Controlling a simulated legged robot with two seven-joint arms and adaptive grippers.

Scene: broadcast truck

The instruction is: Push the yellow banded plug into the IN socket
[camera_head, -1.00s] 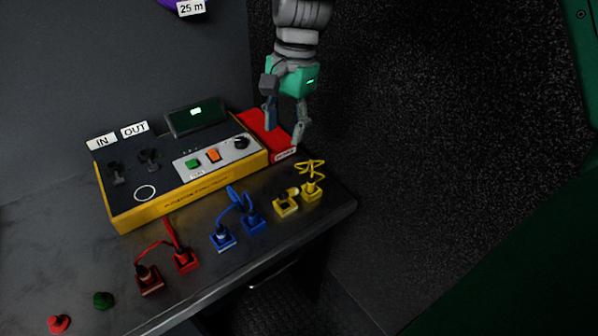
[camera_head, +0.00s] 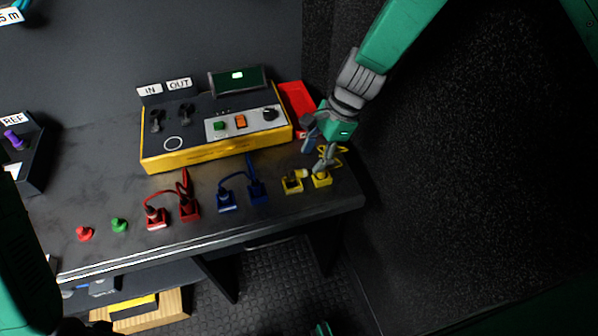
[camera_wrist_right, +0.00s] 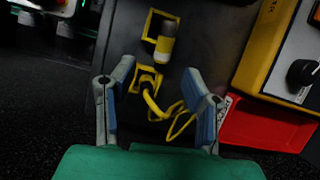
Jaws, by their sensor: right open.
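My right gripper (camera_head: 313,160) is open and empty above the yellow plugs at the right end of the bench. In the right wrist view its fingers (camera_wrist_right: 157,78) stand either side of a yellow plug (camera_wrist_right: 147,82) with a looped yellow cable, apart from it. This plug sits in a square yellow holder; it also shows in the head view (camera_head: 322,177), partly behind a finger. A second yellow plug with a pale body (camera_wrist_right: 165,45) leans in the adjacent holder (camera_head: 293,186). The IN socket (camera_head: 156,122) is on the yellow-edged tester, below the IN label (camera_head: 150,89). My left gripper is not visible.
Blue plugs (camera_head: 257,192) and red plugs (camera_head: 189,207) stand in holders along the bench front. A red tray (camera_head: 296,98) lies right of the tester (camera_head: 220,147). Red and green knobs (camera_head: 119,226) are at front left. A dark wall rises close on the right.

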